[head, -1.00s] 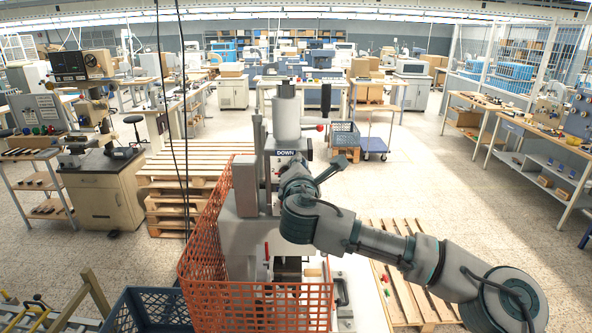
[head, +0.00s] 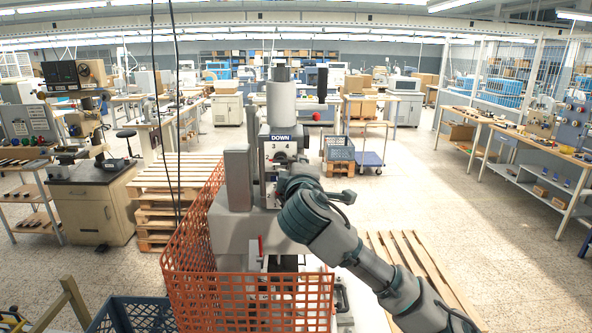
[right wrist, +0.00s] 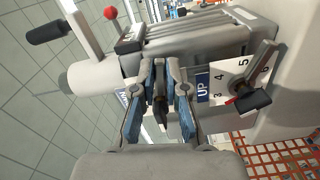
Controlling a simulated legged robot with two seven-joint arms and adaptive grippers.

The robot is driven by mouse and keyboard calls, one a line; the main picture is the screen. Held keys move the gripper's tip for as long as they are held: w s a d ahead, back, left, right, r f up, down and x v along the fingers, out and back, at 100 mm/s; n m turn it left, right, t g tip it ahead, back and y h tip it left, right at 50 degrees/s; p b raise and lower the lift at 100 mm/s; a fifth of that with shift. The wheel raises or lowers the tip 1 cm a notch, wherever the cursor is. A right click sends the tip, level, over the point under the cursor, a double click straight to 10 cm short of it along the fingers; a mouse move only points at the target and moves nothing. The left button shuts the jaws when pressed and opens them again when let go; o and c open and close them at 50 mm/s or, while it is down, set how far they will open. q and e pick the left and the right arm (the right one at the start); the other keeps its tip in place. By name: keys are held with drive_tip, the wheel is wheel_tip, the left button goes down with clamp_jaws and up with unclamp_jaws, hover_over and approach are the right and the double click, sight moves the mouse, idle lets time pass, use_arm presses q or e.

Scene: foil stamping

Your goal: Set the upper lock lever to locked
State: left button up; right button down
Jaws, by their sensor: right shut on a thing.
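The stamping press (head: 236,235) stands in the middle of the head view, with a DOWN sign (head: 281,138) on its upper front. My right gripper (head: 284,178) is at the press front just below that sign. In the right wrist view my right gripper (right wrist: 160,72) is shut on a dark lever (right wrist: 158,108), mostly hidden by the fingers. It is likely the upper lock lever; its lock marking cannot be read. Beside it are an UP label (right wrist: 203,90) and a numbered plate (right wrist: 228,84) with a black selector lever (right wrist: 252,100). My left gripper is not in view.
An orange mesh guard (head: 190,250) wraps the left and front of the press. A black-gripped handle (head: 322,88) and a red ball knob (head: 316,116) stick out above my gripper. A wooden pallet (head: 415,262) lies at the right. The floor further right is clear.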

drive_tip(key=shift+w+f+m+b, duration=0.1)
drive_tip(key=shift+f+m+b, duration=0.3)
drive_tip(key=shift+f+m, duration=0.4)
drive_tip(key=c, duration=1.2)
unclamp_jaws()
drive_tip(key=shift+d+r, duration=0.2)
drive_tip(key=shift+d, duration=0.05)
drive_tip(key=s, duration=1.2)
